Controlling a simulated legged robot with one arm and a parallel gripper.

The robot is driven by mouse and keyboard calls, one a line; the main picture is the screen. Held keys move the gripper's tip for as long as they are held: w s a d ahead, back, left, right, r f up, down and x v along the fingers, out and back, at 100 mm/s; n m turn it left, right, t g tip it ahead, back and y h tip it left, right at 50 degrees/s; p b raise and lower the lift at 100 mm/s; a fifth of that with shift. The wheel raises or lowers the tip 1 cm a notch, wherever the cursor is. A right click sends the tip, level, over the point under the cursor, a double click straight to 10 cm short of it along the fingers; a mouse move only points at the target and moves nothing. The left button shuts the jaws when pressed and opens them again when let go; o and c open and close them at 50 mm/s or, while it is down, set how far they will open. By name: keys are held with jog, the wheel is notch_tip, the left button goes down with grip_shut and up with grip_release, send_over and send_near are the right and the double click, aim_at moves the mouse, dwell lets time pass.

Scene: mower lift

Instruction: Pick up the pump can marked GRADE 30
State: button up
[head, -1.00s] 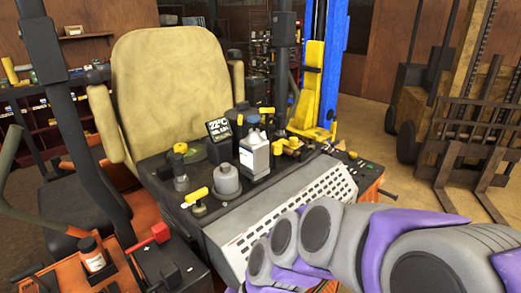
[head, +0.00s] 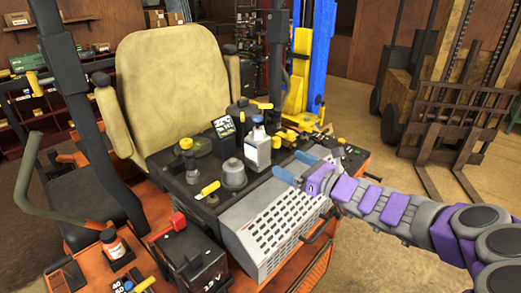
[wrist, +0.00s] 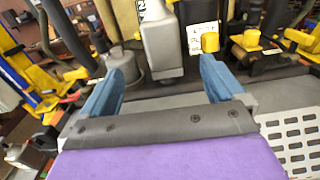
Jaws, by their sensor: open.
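A grey bottle-shaped can (head: 264,152) with a narrow capped top and a pale label stands on the dark console. No GRADE 30 marking can be read, so I cannot tell whether it is the named pump can. My gripper (head: 297,167) is open and empty, just right of this can and apart from it, with its blue fingers pointing at it. In the wrist view, a grey can-like body (wrist: 160,45) shows beyond the gap between the fingers of my gripper (wrist: 158,78).
A round grey pot (head: 232,175) and yellow-handled fittings crowd the console. A tan seat (head: 172,80) stands behind it. A perforated panel (head: 275,225) slopes at the front. A small labelled bottle (head: 112,243) is at lower left. Open floor lies right, before a forklift (head: 455,110).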

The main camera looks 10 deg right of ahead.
aim_at(264, 151)
jog(key=x, duration=1)
jog(key=shift+w+d, duration=0.1)
jog(key=shift+w+a, duration=0.3)
jog(key=shift+a, duration=0.25)
jog(key=x, duration=0.4)
jog(key=shift+w+d+r, duration=0.15)
jog(key=shift+w+r, duration=0.1)
jog(key=shift+w, duration=0.15)
jog(key=shift+c, duration=0.3)
grip_shut()
jog(key=shift+r, duration=0.1)
